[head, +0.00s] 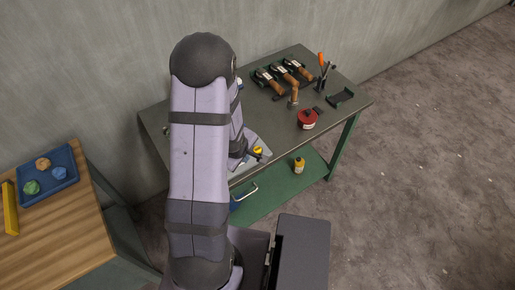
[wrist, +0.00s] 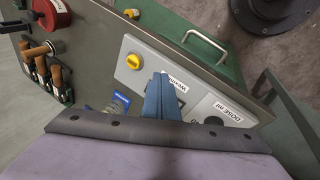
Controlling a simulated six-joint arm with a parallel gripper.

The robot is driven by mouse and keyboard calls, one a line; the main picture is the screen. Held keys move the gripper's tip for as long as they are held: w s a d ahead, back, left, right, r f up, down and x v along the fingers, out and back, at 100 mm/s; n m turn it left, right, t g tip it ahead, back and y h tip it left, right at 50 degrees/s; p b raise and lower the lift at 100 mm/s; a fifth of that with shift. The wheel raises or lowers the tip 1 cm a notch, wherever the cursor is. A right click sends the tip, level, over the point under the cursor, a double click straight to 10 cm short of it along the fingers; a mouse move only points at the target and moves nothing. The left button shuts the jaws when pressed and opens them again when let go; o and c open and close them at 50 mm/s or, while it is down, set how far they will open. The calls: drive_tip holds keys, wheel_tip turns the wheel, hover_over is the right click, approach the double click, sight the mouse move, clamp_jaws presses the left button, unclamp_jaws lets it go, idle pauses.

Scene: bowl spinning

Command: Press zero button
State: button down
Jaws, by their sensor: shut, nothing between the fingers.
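A light grey control panel (wrist: 143,78) lies on the dark bench, with a yellow knob (wrist: 134,61), a small display (wrist: 181,92) beside a partly covered label, and a dark round knob (wrist: 213,121) near a "DOSE ml" label (wrist: 232,110). My gripper (wrist: 161,76) shows as shut blue fingers over the panel, between the yellow knob and the display. I cannot tell whether it touches the panel. I cannot make out a zero button; the fingers hide part of the panel. In the head view, my arm hides most of the panel (head: 262,140), and the yellow knob (head: 257,150) shows beside it.
A red round container (head: 307,119), a row of orange-and-black tools (head: 284,75) and a black tray (head: 340,98) are on the bench. A yellow bottle (head: 299,165) stands on the green lower shelf (head: 275,190). A blue tray (head: 48,173) lies on a wooden table at left.

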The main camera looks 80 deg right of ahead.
drive_tip(key=s+d+r+n+h, duration=0.1)
drive_tip(key=d+r+n+h, duration=0.1)
drive_tip(key=d+n, duration=0.2)
drive_tip(key=s+d+r+n+g+h, duration=0.1)
drive_tip(key=d+r+n+h, duration=0.1)
drive_tip(key=n, duration=0.6)
drive_tip(key=shift+s+d+r, duration=0.2)
drive_tip(key=shift+d+r, duration=0.65)
drive_tip(key=shift+d, duration=0.25)
drive_tip(key=shift+f, duration=0.15)
drive_tip(key=b, duration=0.7)
hover_over(256, 152)
wheel_tip(256, 152, down, 6)
drive_tip(key=shift+d, duration=0.1)
drive_tip(key=shift+f+b, duration=0.85)
drive_tip(key=shift+f, duration=0.4)
drive_tip(key=shift+f, duration=0.2)
drive_tip(key=shift+f, duration=0.25)
